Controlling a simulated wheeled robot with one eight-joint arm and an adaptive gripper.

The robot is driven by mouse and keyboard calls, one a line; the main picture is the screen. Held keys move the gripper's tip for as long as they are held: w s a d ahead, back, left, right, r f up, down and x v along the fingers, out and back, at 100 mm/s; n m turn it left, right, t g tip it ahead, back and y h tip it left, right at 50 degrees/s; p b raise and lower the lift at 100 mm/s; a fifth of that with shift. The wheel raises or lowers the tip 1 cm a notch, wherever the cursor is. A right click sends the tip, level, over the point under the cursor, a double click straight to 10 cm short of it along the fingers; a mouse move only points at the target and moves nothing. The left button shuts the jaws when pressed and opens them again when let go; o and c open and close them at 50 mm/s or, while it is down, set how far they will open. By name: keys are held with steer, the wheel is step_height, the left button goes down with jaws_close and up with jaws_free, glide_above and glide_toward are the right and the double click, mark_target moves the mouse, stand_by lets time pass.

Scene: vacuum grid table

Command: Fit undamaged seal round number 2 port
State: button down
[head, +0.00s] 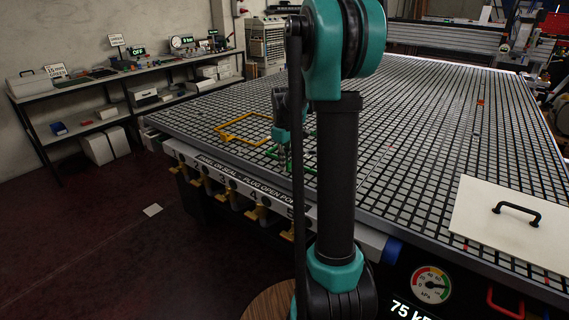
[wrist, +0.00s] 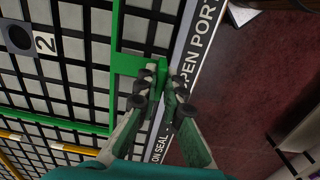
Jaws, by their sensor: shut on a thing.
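My gripper (wrist: 156,90) is shut on the tab of a green seal frame (wrist: 114,65) near the table's front edge. In the wrist view, two sides of this frame meet at a corner. The dark number 2 port (wrist: 19,38), with its white "2" label, lies on the inner side of that corner. The frame's other sides are out of view, and I cannot tell whether it touches the grid. In the head view, my arm hides part of the green frame (head: 303,171). A yellow seal frame (head: 222,127) lies to its left; it also shows in the wrist view (wrist: 75,149).
The black-gridded table (head: 420,130) is mostly clear. A white panel (head: 475,215) with a black handle lies at the right. Yellow valves (head: 221,202) line the front edge beneath the lettered strip. A pressure gauge (head: 431,284) sits at front right. Shelves stand at the left wall.

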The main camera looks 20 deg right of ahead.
steer(key=shift+f, duration=0.65)
stand_by(0.8)
stand_by(0.4)
steer(key=c, duration=1.6)
jaws_free()
step_height(320, 180, up, 12)
steer(key=shift+s+a+f, duration=0.1)
steer(key=shift+f, duration=0.05)
steer(key=s+a+f+m+t, duration=0.1)
steer(key=s+f+m, duration=0.1)
steer(key=s+f, duration=0.4)
steer(key=s+a+f+m+t, duration=0.1)
steer(key=s+f, duration=0.4)
steer(key=s, duration=0.6)
steer(key=s+a+f+m+t, duration=0.2)
steer(key=s+a+f+m, duration=0.1)
steer(key=s+f, duration=0.3)
steer(key=shift+s+f+m, duration=0.15)
steer(key=shift+s+m, duration=0.25)
steer(key=shift+s, duration=0.3)
steer(key=shift+s+f+m, duration=0.15)
steer(key=shift+s+m, duration=0.25)
steer(key=shift+s, duration=0.25)
